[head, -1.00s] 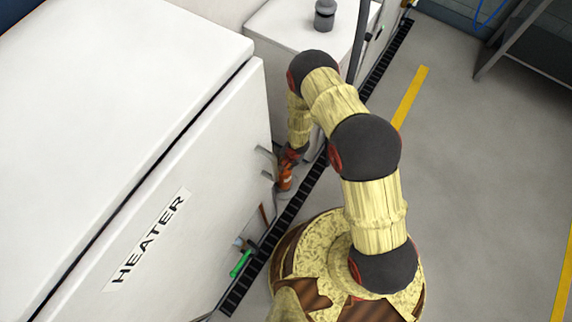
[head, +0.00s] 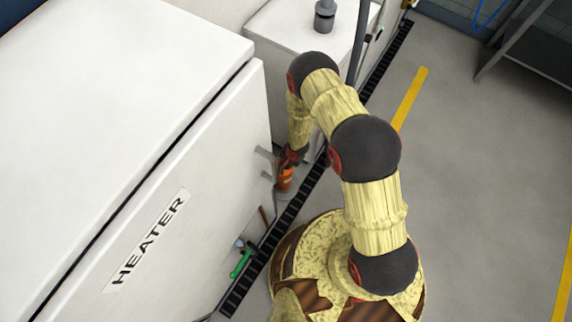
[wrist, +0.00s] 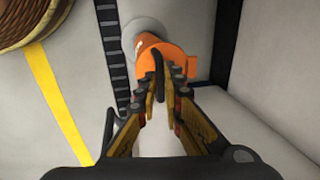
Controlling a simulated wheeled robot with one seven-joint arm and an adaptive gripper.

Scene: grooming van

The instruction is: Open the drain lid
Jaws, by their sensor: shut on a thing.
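An orange round piece, which looks like the drain lid (wrist: 165,57), shows in the wrist view in front of a pale round collar (wrist: 143,32). A dark upright grip stands on its near side. My gripper (wrist: 163,88) is shut on that grip, one finger on each side. In the head view the orange piece (head: 286,179) is low beside the front of the heater cabinet (head: 185,190). My gripper (head: 290,158) comes down on it from above and partly hides it. I cannot tell how far the lid is turned or lifted.
A black slotted floor channel (head: 292,207) runs along the cabinets. A green-handled part (head: 240,264) and a brown handle (head: 263,215) jut from the heater front. A white unit (head: 290,30) stands behind. Open floor (head: 480,170) lies to the right.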

